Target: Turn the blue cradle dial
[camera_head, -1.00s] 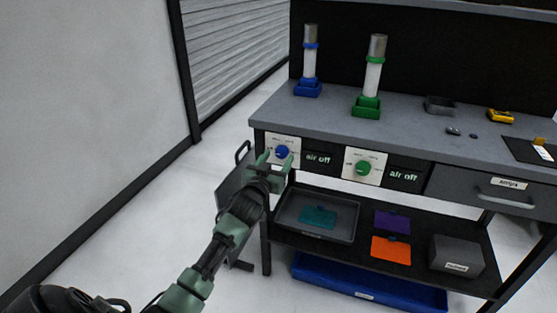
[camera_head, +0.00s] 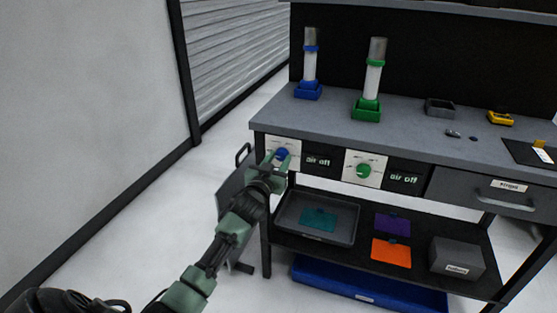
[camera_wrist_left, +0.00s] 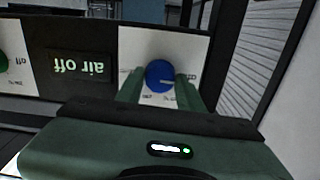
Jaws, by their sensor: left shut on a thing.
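The blue dial (camera_head: 282,153) sits on a white plate (camera_head: 295,146) at the left end of the bench front. My left gripper (camera_head: 279,160) is at this dial, its fingers shut on it. In the left wrist view the blue dial (camera_wrist_left: 160,76) shows between the two green fingers (camera_wrist_left: 160,88), one on each side. The blue cradle (camera_head: 308,90) stands on the bench top above, holding an upright white tube with a grey top. The display beside the dial (camera_head: 318,161) reads "air off". My right gripper is not in view.
A green dial (camera_head: 364,170) with its own "air off" display is to the right. The green cradle (camera_head: 367,108) holds another tube. A grey tray (camera_head: 345,209) is on the shelf below. A dark cart (camera_head: 233,190) stands close left of the bench.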

